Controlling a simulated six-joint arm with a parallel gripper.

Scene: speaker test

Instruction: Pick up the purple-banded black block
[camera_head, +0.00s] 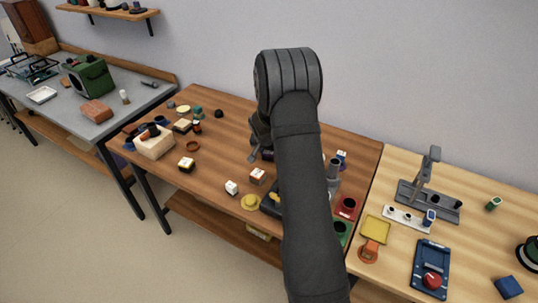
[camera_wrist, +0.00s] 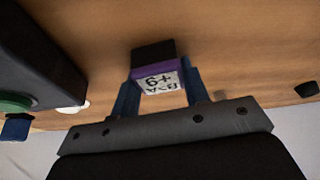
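The purple-banded black block (camera_wrist: 153,53) shows in the wrist view, with a purple band and a white face with black marks toward me. The two blue fingers of my gripper (camera_wrist: 158,88) stand on either side of it, close to its sides. I cannot tell whether they press on it or a thin gap is left. In the head view my gripper (camera_head: 257,148) is low over the brown table, and the block (camera_head: 267,155) shows only as a small dark purple patch, partly hidden by my arm.
A large dark object (camera_wrist: 35,60) stands left of the gripper in the wrist view. In the head view, a red-topped white block (camera_head: 257,176), a white block (camera_head: 232,187) and a yellow round object (camera_head: 250,202) lie nearer the front. A wooden box (camera_head: 154,145) stands left.

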